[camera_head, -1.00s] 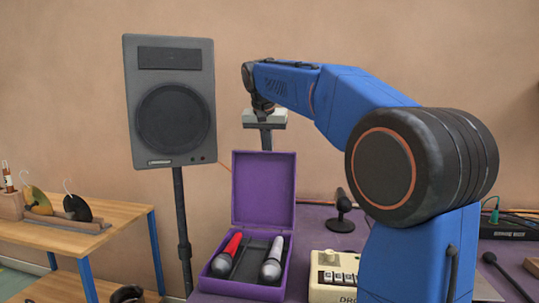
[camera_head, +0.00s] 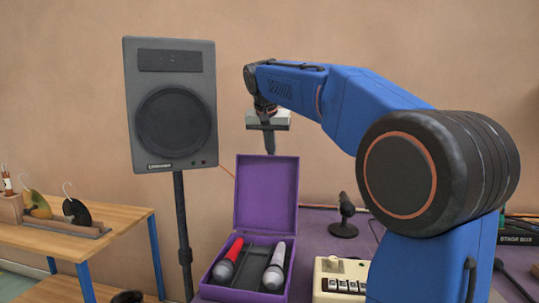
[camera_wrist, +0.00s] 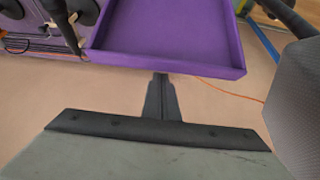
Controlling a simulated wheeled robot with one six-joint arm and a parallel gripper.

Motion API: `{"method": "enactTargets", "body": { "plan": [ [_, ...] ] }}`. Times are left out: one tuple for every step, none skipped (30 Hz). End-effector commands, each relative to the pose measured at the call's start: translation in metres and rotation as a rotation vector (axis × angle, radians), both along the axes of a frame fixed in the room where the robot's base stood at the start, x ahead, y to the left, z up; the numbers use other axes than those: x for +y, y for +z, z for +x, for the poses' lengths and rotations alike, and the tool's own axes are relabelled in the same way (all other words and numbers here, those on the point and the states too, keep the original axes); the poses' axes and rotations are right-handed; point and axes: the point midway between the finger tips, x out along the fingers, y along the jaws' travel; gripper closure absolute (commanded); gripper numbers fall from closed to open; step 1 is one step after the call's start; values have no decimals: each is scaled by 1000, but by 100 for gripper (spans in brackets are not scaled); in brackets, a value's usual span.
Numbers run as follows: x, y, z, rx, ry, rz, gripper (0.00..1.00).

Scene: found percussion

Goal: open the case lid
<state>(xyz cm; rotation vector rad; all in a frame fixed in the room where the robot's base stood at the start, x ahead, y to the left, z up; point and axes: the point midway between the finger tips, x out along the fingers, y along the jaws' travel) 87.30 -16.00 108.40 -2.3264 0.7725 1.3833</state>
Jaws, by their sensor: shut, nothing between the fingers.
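The purple case stands on the purple table with its lid (camera_head: 266,196) raised upright at the back. Its open tray (camera_head: 212,282) holds a microphone with a red handle (camera_head: 228,260) and one with a pale handle (camera_head: 274,267). My gripper (camera_head: 270,150) is shut and empty, pointing down just behind and above the lid's top edge. In the wrist view the lid (camera_wrist: 165,35) fills the upper middle, and my shut fingers (camera_wrist: 161,80) are close to its edge; whether they touch it I cannot tell.
A speaker on a stand (camera_head: 173,105) is left of my gripper. A cream drum machine (camera_head: 340,280) and a small black microphone on a stand (camera_head: 344,215) are right of the case. A wooden bench (camera_head: 95,245) is at far left, a stage box (camera_head: 519,232) at far right.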

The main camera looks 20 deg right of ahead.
Motion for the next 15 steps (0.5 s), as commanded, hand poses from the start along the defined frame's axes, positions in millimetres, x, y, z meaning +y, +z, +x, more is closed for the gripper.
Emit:
{"method": "enactTargets", "body": {
  "plan": [
    [-5, 1, 4, 1, -2, 1, 100],
    [-2, 9, 1, -4, 1, 1, 100],
    [1, 16, -2, -3, 1, 1, 100],
    [3, 22, -5, -4, 1, 0, 100],
    [5, 28, -7, -4, 1, 0, 100],
    [7, 34, -10, -4, 2, 0, 100],
    [9, 40, -12, -4, 2, 0, 100],
    [11, 45, -14, -3, 2, 1, 100],
    [13, 51, -17, -3, 2, 1, 100],
    [14, 56, -19, -2, 2, 0, 100],
    [15, 60, -21, -3, 1, 0, 100],
    [17, 66, -23, -2, 1, 1, 100],
    [18, 70, -25, -2, 1, 1, 100],
    [19, 73, -26, -2, 1, 1, 100],
    [21, 77, -28, -2, 2, 0, 100]
  ]
}}
